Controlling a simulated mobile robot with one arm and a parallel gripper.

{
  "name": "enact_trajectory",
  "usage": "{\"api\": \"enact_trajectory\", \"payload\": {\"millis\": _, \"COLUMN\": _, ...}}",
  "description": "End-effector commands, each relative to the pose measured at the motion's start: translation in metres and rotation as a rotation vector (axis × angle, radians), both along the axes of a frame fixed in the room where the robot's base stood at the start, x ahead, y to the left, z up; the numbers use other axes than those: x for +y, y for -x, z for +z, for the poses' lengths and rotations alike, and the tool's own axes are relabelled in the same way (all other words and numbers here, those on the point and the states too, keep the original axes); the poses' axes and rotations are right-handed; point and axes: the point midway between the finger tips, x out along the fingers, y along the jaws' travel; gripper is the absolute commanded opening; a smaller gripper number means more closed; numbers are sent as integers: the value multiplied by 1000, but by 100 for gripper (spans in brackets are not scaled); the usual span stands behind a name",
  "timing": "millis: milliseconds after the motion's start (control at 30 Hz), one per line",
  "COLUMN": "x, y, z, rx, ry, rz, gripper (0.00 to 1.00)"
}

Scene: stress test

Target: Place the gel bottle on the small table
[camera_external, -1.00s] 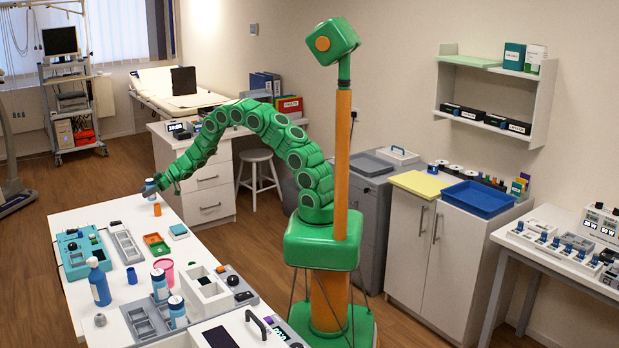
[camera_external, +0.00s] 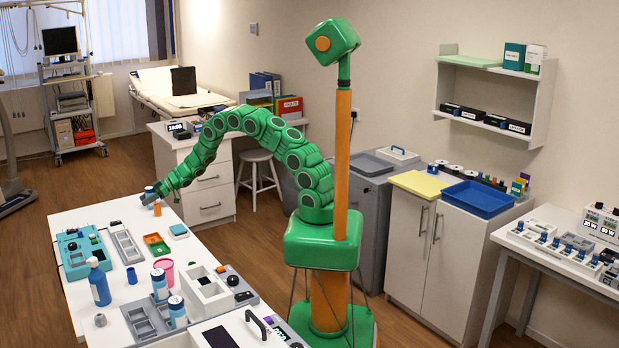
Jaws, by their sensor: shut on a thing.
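My gripper (camera_external: 147,199) is at the far end of the long white table (camera_external: 115,212), low over its top. I cannot tell whether this bottle touches the table. No label names either one as gel, and which table is the small one is not clear.
A teal case (camera_external: 73,262), a grey tray (camera_external: 125,244), a pink cup (camera_external: 164,268) and white-and-blue bottles (camera_external: 177,311) crowd the nearer tabletop. A white desk with drawers (camera_external: 205,190) and a stool (camera_external: 258,160) stand behind. Bare tabletop surrounds the far end.

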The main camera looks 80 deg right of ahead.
Motion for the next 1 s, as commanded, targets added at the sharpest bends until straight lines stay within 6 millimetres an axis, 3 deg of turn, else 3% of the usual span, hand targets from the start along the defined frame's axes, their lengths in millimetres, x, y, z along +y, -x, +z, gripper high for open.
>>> {"api": "enact_trajectory", "payload": {"millis": 33, "x": 0, "y": 0, "z": -1, "rx": 0, "ry": 0, "rz": 0, "gripper": 52}}
{"api": "enact_trajectory", "payload": {"millis": 200, "x": 0, "y": 0, "z": 0, "rx": 0, "ry": 0, "rz": 0, "gripper": 76}}
{"api": "enact_trajectory", "payload": {"millis": 633, "x": 0, "y": 1, "z": 0, "rx": 0, "ry": 0, "rz": 0, "gripper": 76}}
{"api": "enact_trajectory", "payload": {"millis": 1000, "x": -29, "y": 39, "z": 19, "rx": -1, "ry": 0, "rz": -2, "gripper": 76}}
